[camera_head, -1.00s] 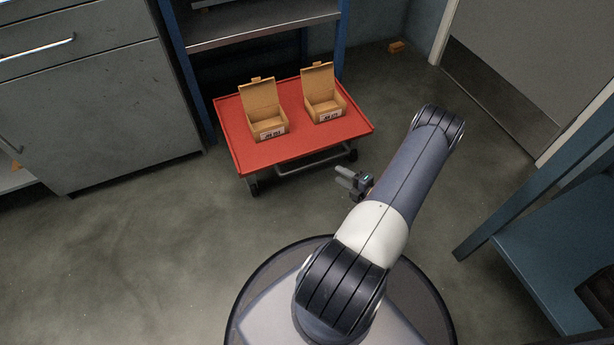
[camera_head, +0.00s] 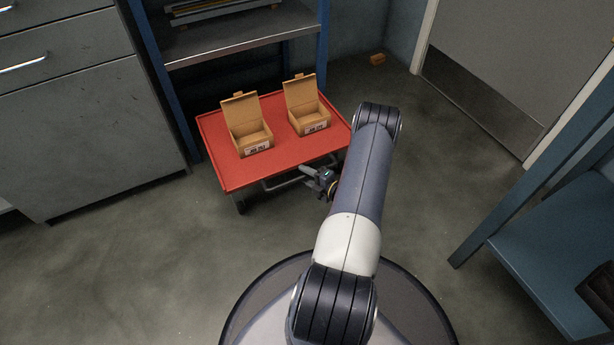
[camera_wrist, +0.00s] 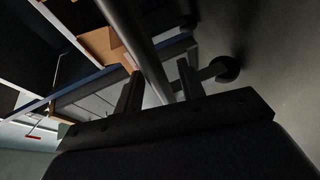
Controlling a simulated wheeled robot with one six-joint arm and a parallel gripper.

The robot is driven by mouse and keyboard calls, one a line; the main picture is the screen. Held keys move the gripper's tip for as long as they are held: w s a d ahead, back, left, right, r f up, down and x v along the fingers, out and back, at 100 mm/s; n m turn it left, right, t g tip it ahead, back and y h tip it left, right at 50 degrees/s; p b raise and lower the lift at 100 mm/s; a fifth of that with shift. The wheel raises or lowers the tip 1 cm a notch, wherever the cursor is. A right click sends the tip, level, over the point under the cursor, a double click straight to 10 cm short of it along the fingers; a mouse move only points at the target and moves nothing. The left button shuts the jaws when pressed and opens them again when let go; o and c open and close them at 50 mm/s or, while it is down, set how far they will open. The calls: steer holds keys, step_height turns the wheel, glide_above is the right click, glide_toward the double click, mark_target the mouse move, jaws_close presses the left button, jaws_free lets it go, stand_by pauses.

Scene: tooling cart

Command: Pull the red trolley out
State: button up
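The red trolley (camera_head: 283,148) stands low at the foot of a shelf unit, with two open cardboard boxes (camera_head: 253,138) (camera_head: 312,117) on its top. A grey handle bar (camera_head: 284,180) runs under its front edge. My gripper (camera_head: 312,174) is at the right part of this bar, partly hidden by my arm. In the wrist view, my gripper's two fingers (camera_wrist: 160,86) are apart, and a round bar (camera_wrist: 143,40) passes diagonally between them. Gaps show beside the bar, so the fingers do not look closed on it. That view is dark.
Blue shelf posts (camera_head: 160,75) flank the trolley's back. Grey drawers (camera_head: 85,120) stand at the left. A blue bench frame (camera_head: 540,160) stands at the right. A small orange-brown block (camera_head: 377,58) lies near the door. The floor (camera_head: 120,265) in front is clear.

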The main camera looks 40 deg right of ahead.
steer(key=shift+c, duration=0.5)
jaws_close()
steer(key=shift+a, duration=0.1)
